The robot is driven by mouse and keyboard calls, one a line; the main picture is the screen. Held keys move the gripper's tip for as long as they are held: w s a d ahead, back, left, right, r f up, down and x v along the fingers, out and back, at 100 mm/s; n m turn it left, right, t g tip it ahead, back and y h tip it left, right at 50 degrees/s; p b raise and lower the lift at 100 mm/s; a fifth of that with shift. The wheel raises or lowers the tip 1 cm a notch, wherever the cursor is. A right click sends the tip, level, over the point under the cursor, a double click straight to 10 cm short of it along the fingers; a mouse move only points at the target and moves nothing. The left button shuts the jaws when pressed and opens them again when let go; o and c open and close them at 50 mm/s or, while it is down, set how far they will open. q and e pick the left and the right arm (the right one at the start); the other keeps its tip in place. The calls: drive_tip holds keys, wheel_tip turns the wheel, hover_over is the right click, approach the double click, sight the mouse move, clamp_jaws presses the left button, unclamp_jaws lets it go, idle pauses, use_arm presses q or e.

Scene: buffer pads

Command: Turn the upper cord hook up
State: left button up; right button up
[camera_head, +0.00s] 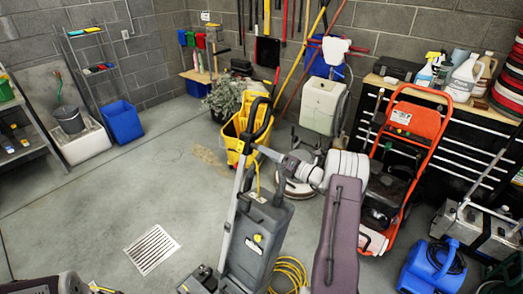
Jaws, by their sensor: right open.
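A dark grey upright floor machine (257,238) with a tall handle stands in the middle, its looped black grip at the top. A yellow cord hangs along the handle. My right gripper (268,154) is open and reaches in from the right to the upper part of the handle, where the upper cord hook would be. The hook is too small and too covered by the gripper to make out which way it points. I cannot tell whether the fingers touch it. My left gripper is not in view; only part of my left arm shows at the bottom left.
A yellow mop bucket (243,130) and a plant (226,98) stand behind the machine. An orange-framed machine (421,124) and a blue blower (432,268) stand to the right. Yellow cord (291,272) lies coiled on the floor. The floor at left, around the drain grate (152,249), is mostly clear.

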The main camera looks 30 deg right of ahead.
drive_tip(key=x, duration=0.4)
drive_tip(key=shift+s+a, duration=0.1)
drive_tip(key=c, duration=1.4)
drive_tip(key=shift+o, duration=0.2)
drive_tip(key=shift+n+b, duration=0.55)
drive_tip(key=shift+n, duration=0.05)
drive_tip(key=n+b, duration=0.6)
drive_tip(key=b, duration=0.1)
drive_tip(key=n+b, duration=0.3)
drive_tip(key=b, duration=0.1)
drive_tip(key=shift+d+r+n, duration=0.4)
drive_tip(key=n+b, duration=0.3)
drive_tip(key=b, duration=0.1)
drive_tip(key=r+n+b, duration=0.1)
drive_tip(key=n+b, duration=0.2)
drive_tip(key=b, duration=0.1)
drive_tip(key=n+b, duration=0.3)
drive_tip(key=b, duration=0.2)
drive_tip(key=shift+a+r+n, duration=0.3)
drive_tip(key=shift+n, duration=0.1)
drive_tip(key=shift+s+a+r+n+b, duration=0.1)
drive_tip(key=shift+r+n+b, duration=0.1)
drive_tip(key=shift+n+b, duration=0.65)
drive_tip(key=shift+s+a+r+n+b, duration=0.1)
drive_tip(key=shift+a+r+n+b, duration=0.1)
drive_tip(key=shift+n+b, duration=0.6)
